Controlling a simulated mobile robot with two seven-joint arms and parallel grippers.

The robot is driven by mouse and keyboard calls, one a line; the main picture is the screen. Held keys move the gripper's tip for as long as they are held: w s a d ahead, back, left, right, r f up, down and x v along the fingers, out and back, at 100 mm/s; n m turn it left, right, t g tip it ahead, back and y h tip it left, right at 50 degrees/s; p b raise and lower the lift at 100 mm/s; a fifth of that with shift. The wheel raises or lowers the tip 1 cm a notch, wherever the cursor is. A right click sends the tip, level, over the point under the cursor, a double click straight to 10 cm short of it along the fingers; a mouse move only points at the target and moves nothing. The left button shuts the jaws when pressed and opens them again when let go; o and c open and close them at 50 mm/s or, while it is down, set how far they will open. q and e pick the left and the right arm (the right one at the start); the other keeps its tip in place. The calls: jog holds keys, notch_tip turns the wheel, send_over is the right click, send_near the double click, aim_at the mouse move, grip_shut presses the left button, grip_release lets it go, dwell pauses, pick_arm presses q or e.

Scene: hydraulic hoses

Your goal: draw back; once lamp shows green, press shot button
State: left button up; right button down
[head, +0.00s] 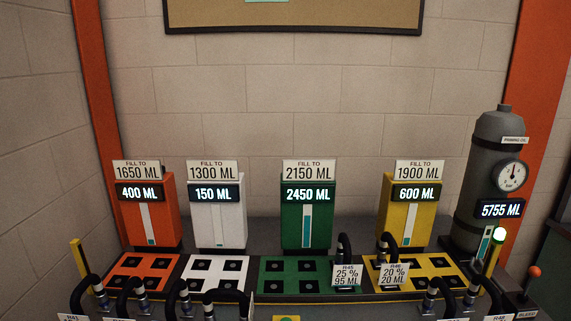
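Four tanks stand in a row: orange (165,215) reading 400 ML, white (233,218) 150 ML, green (305,240) 2450 ML and yellow (396,222) 600 ML. The grey cylinder (490,160) at the right reads 5755 ML. Neither of my grippers is in view.
Black hoses (345,247) curve up from the coloured socket plates (275,284), several along the front edge. Tags hang on some hoses. A lever with an orange knob (534,271) stands at the far right. A yellow post (79,256) stands at the left.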

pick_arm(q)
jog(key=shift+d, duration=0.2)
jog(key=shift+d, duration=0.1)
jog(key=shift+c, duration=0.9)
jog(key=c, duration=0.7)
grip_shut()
